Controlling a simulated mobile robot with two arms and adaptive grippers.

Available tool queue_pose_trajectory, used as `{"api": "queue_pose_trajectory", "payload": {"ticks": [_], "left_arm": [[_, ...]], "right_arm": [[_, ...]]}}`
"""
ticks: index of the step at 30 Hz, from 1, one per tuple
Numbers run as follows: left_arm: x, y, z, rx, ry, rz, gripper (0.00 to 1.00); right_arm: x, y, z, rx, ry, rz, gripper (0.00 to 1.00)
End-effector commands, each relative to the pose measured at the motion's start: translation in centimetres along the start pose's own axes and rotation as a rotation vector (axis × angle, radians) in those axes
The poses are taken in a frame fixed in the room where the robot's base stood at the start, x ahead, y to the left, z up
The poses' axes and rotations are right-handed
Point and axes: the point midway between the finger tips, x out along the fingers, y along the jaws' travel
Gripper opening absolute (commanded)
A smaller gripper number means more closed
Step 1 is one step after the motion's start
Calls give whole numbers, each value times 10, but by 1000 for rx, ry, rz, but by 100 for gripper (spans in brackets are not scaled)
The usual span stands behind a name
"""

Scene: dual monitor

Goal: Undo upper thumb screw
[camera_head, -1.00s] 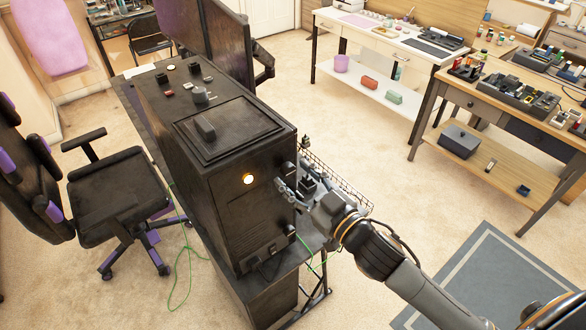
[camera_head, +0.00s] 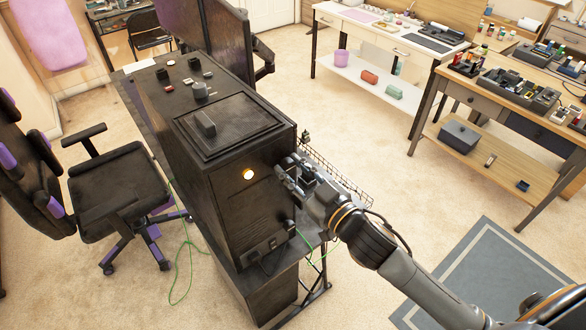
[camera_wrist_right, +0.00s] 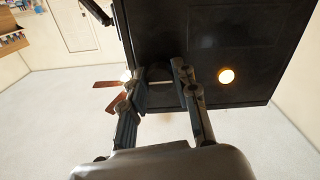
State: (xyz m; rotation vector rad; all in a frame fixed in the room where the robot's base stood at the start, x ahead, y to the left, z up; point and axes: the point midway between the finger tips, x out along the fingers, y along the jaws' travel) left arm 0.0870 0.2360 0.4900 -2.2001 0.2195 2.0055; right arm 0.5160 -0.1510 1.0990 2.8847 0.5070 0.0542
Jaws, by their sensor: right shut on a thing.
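The black computer case (camera_head: 235,215) stands on a dark desk, with a narrow face towards me. My right gripper (camera_head: 290,171) is at the upper right edge of that face, just right of a round glowing light (camera_head: 249,174). In the right wrist view, the two fingers (camera_wrist_right: 161,76) reach up to the case's dark face (camera_wrist_right: 255,40), near its left edge. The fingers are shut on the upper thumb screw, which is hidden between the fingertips. The glowing light also shows right of them in that view. My left gripper is not in view.
A black chair (camera_head: 112,185) stands left of the desk. A wire basket (camera_head: 340,178) is behind my right arm. A green cable (camera_head: 178,250) hangs to the floor. A workbench (camera_head: 500,150) and a white table (camera_head: 385,40) stand farther right, with open carpet between.

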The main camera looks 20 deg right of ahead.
Motion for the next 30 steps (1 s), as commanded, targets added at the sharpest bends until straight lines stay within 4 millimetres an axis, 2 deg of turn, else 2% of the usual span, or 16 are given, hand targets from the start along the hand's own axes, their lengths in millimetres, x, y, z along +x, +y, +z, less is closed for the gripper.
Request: {"api": "queue_pose_trajectory", "payload": {"ticks": [10, 30], "left_arm": [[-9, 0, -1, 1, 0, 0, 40], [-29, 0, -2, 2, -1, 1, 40]], "right_arm": [[0, 1, -2, -189, 0, -1, 0], [0, 2, -2, -824, 2, -1, 0]]}}
